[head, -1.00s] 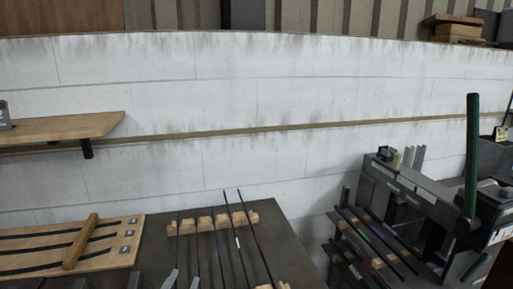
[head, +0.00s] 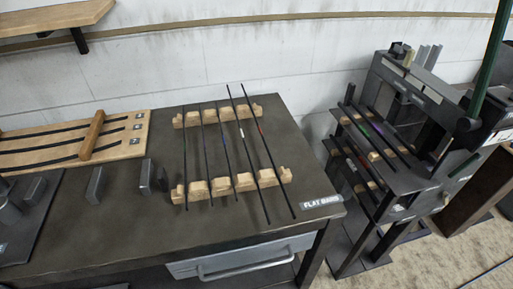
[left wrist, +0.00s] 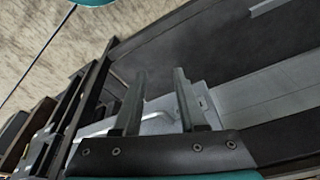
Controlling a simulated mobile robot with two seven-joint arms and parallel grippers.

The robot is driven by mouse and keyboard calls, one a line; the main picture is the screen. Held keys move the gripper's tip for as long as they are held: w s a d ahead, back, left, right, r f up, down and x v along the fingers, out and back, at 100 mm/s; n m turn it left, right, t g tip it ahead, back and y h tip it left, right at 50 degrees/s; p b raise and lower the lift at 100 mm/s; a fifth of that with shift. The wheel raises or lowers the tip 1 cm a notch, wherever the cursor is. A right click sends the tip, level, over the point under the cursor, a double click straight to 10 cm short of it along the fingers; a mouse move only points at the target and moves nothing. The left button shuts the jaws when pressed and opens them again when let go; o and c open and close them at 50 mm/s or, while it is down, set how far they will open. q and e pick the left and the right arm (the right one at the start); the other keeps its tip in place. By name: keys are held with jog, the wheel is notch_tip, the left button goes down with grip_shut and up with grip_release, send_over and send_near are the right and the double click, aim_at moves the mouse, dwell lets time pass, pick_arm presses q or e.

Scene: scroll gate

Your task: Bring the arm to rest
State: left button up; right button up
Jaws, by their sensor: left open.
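My left gripper (left wrist: 160,72) shows in the left wrist view, its two grey fingers apart with nothing held between them. Behind the fingers is the pale grey drawer front (left wrist: 158,106) with its handle, apart from the fingers as far as I can tell. In the head view neither arm nor gripper shows. My right gripper is in neither view.
The dark workbench (head: 255,215) carries wooden notched racks (head: 222,184) with several thin dark bars, a wooden board (head: 45,150), and upright grey plates (head: 95,185). The drawer (head: 245,262) is below. A dark machine rack (head: 400,180) stands right. Carpet floor (head: 430,260) is partly clear.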

pick_arm(q)
jog(key=s+f+g, duration=0.1)
jog(key=s+f, duration=0.2)
jog(key=f, duration=0.6)
jog(key=s+f, duration=0.4)
jog(key=f, duration=0.4)
jog(key=s+a+f+g, duration=0.1)
jog(key=s+a+f, duration=0.2)
jog(key=s+f, duration=0.5)
jog(key=s, duration=0.3)
jog(key=shift+s, duration=0.15)
